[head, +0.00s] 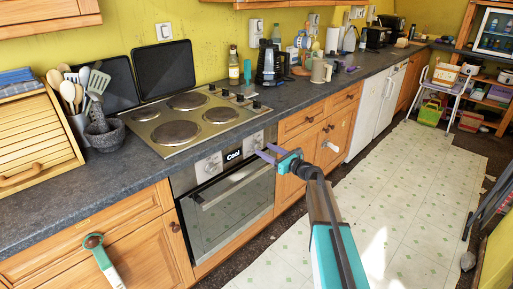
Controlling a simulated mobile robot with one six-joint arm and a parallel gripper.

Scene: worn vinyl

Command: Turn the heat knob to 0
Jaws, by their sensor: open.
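The oven (232,206) is built in under the counter, with a display (233,155) reading "Cool" on its front panel. One round knob (207,166) sits left of the display. Another knob (251,145) sits right of it, close to my fingertips in the picture. Several small dark knobs line the right side of the hob (185,119). I cannot tell which knob is the heat knob, and no settings are readable. My gripper (263,150), with purple fingertips, is open and empty in front of the oven's right end. Contact with the panel cannot be made out.
The oven door handle (232,189) sticks out below the panel. A mortar (104,134), utensils and a wooden bread box (40,137) stand left of the hob. The pale floor (395,190) at right is mostly clear.

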